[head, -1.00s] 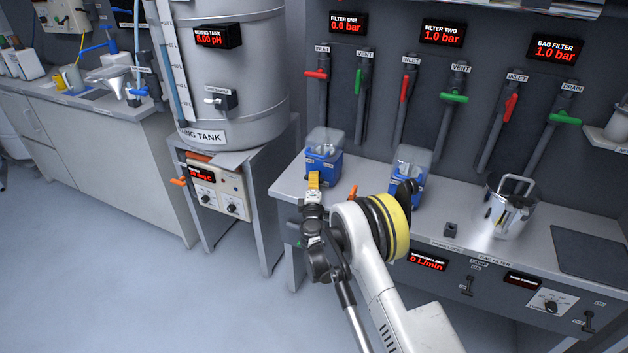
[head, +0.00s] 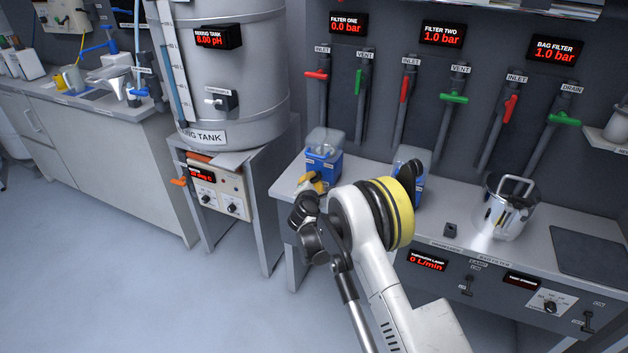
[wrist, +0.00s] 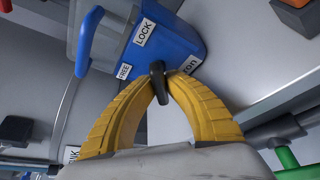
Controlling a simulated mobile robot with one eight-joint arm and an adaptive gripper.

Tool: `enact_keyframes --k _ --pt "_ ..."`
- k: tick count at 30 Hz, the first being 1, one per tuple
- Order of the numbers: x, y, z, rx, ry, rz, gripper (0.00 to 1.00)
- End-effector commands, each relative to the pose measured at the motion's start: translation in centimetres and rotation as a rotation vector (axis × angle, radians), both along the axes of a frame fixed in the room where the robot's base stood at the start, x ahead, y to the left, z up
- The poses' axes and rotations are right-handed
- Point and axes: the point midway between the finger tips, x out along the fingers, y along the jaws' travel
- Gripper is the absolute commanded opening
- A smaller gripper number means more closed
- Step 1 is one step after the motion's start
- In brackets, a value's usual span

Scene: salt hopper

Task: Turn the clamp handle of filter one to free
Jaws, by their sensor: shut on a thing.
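Filter one (head: 323,168) is a blue housing with a clear top, standing on the bench's left end. It fills the upper middle of the wrist view (wrist: 185,40), with a white LOCK label (wrist: 145,32) and a FREE label (wrist: 124,71) on its blue face. The black clamp handle (wrist: 157,72) sticks out from the housing near the FREE label. My gripper (wrist: 161,84) has its yellow fingers shut on this handle. In the head view my gripper (head: 312,182) is at the housing's front, and the handle is hidden there.
Filter two (head: 408,170) stands to the right, partly behind my arm. A steel pot (head: 508,210) is further right on the bench (head: 460,205). The filter one display (head: 347,24) reads 0.0 bar. The mixing tank (head: 235,90) stands at left. The floor in front is clear.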

Motion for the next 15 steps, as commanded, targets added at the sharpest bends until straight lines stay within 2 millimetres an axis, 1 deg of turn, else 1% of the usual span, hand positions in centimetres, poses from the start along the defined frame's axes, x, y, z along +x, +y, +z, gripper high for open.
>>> enact_keyframes --k 15 --pt "0.06 0.1 0.05 -0.457 0.164 0.001 0.0"
